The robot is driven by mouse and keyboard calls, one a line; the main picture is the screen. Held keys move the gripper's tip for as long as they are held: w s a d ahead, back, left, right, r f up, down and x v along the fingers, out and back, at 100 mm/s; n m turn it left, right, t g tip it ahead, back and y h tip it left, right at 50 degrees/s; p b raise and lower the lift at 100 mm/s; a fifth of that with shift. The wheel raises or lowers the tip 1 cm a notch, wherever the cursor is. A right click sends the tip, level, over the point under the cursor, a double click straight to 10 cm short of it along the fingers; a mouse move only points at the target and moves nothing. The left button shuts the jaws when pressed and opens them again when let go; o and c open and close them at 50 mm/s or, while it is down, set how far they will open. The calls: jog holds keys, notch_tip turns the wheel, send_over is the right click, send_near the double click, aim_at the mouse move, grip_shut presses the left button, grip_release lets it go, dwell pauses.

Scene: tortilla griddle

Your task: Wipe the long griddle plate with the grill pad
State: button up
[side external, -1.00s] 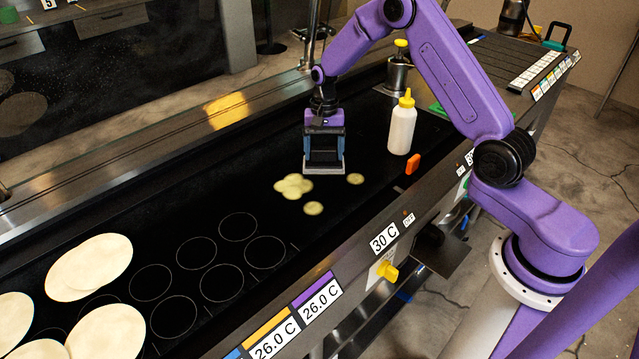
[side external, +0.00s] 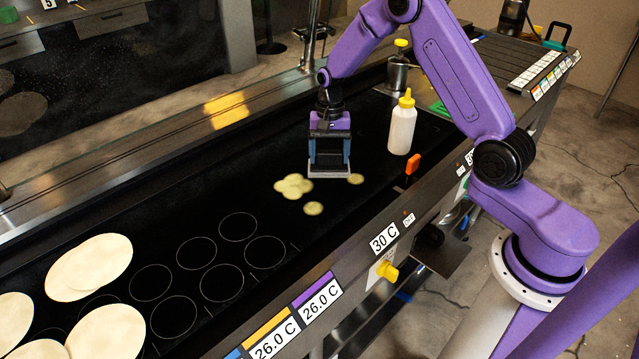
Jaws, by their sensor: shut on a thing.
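The long black griddle plate (side external: 190,180) runs diagonally across the side view, with white circles marked on its left part. My gripper (side external: 330,150) points down over the plate, right of its middle. It is shut on the grill pad (side external: 329,171), a flat pale grey pad below the jaws. The pad is low at the plate; I cannot tell whether it touches. A cluster of pale yellow round pieces (side external: 293,186) lies just left of the pad. One single piece (side external: 313,208) lies in front of it and another (side external: 356,179) at its right.
A squeeze bottle with yellow cap (side external: 402,130) stands right of my gripper, with an orange object (side external: 412,164) near the front edge. A metal container (side external: 398,72) stands behind. Several tortillas (side external: 88,262) lie at the left. The plate's middle left is clear.

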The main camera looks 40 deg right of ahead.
jog(key=shift+s+d, duration=0.25)
jog(key=shift+s, duration=1)
jog(key=shift+w+a, duration=0.15)
jog(key=shift+a, duration=2.4)
jog(key=shift+a, duration=0.1)
jog(key=shift+a+r, duration=0.1)
jog(key=shift+a, duration=2.3)
jog(key=shift+a, duration=0.15)
jog(key=shift+a+f, duration=0.2)
jog(key=shift+a, duration=0.95)
